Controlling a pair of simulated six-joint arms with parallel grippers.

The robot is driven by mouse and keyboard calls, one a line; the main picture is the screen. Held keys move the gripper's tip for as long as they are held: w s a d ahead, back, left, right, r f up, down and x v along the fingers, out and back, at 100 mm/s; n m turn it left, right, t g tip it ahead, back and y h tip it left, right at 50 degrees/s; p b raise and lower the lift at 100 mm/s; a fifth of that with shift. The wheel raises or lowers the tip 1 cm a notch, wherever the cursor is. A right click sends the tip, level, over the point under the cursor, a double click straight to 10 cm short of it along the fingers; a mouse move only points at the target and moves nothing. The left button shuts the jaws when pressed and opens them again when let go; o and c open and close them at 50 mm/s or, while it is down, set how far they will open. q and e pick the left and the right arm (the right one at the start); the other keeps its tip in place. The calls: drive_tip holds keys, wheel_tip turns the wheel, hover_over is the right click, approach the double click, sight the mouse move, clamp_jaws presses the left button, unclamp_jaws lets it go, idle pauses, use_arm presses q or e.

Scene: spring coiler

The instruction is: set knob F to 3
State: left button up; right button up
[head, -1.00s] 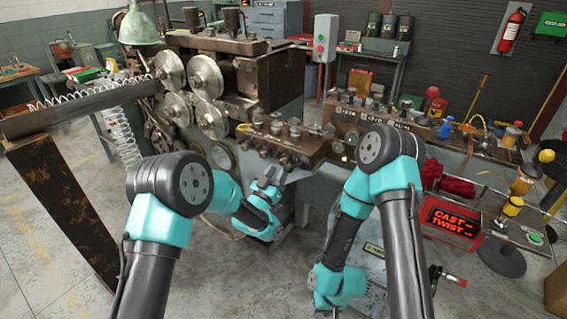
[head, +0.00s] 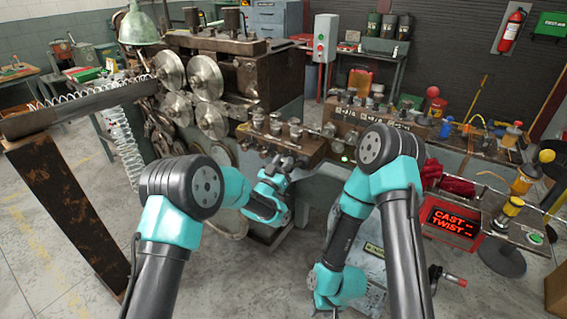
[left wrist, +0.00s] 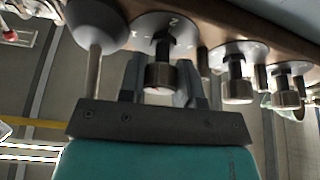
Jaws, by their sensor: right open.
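A row of knobs sits along the front of the brown machine ledge (head: 312,146). My left gripper (head: 288,162) is up against the front of this ledge, below its edge. In the left wrist view, a dark knob (left wrist: 160,76) on a round pale dial (left wrist: 166,24) stands between the two fingers of my left gripper (left wrist: 160,84). The fingers lie close on both sides; I cannot tell whether they press on it. The dial's marks and the knob's letter are not clearly readable. My right gripper (head: 336,311) is low at the bottom edge, open, mostly hidden and away from the knobs.
In the left wrist view, more knobs (left wrist: 237,80) stand close on the right and a rounded grey part (left wrist: 97,22) on the left. A red display box (head: 452,222) reads CAST and TWIST. A coil spring (head: 122,142) hangs at the left.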

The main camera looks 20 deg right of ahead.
use_arm(q)
drive_tip(key=shift+c, duration=0.4)
drive_tip(key=shift+m, duration=0.6)
drive_tip(key=m+g+h, duration=0.1)
drive_tip(key=m, duration=0.2)
drive_tip(key=m+g, duration=0.1)
drive_tip(key=m, duration=0.2)
drive_tip(key=m+g+h, duration=0.1)
drive_tip(key=m+g, duration=0.1)
drive_tip(key=shift+m+h, duration=0.3)
drive_tip(key=shift+m, duration=0.1)
drive_tip(key=m+g, duration=0.2)
drive_tip(key=m, duration=0.2)
drive_tip(key=m+g, duration=0.2)
drive_tip(key=m, duration=0.2)
drive_tip(key=m+g+y, duration=0.1)
drive_tip(key=m, duration=0.2)
drive_tip(key=m+y, duration=0.1)
drive_tip(key=m, duration=0.2)
drive_tip(key=shift+f+m+g, duration=0.1)
drive_tip(key=shift+m+g, duration=0.2)
drive_tip(key=shift+g, duration=0.1)
drive_tip(key=m+y, duration=0.2)
drive_tip(key=m, duration=0.3)
drive_tip(key=shift+m+y, duration=0.3)
